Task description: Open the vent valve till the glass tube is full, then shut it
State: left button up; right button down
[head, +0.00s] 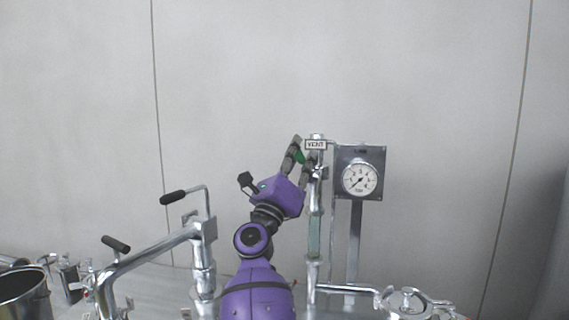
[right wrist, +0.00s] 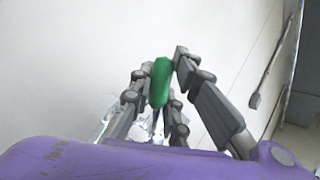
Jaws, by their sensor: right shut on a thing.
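The vent valve's green handle (head: 300,156) shows at the top of the pipe, below the white VENT label (head: 316,145). My right gripper (head: 301,150) reaches up to it and is shut on the handle. In the right wrist view the green handle (right wrist: 160,82) stands between the fingers (right wrist: 161,72). The glass tube (head: 314,235) is upright below the valve and looks pale green. Its liquid level is hard to make out. My left gripper is not in view.
A pressure gauge (head: 360,179) on a plate stands just right of the tube. Steel pipes with black-handled levers (head: 174,198) stand to the left, with a steel pot (head: 24,298) at the lower left. A clamped lid (head: 408,301) is at the lower right.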

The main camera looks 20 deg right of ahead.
jog(key=m+g, duration=0.2)
jog(key=m, duration=0.1)
jog(key=d+r+m+g+h, duration=0.1)
jog(key=shift+s+d+m, duration=0.1)
jog(key=shift+s+m, duration=0.3)
jog(key=shift+s+d+r+m+g, duration=0.1)
jog(key=shift+s+d+m+g, duration=0.15)
jog(key=shift+m+g, duration=0.4)
jog(key=shift+s+d+m+g, duration=0.1)
jog(key=shift+d+m+g, duration=0.2)
jog(key=shift+m+g, duration=0.35)
jog(key=shift+s+d+r+m+g, duration=0.1)
jog(key=shift+s+d+m+g, duration=0.15)
jog(key=shift+m+g, duration=0.4)
jog(key=shift+m, duration=0.25)
jog(key=c, duration=1.7)
grip_release()
jog(key=shift+d, duration=0.1)
jog(key=shift+a+f, duration=0.2)
jog(key=shift+a, duration=0.05)
jog(key=v, duration=1.1)
jog(key=shift+s+a+f, duration=0.15)
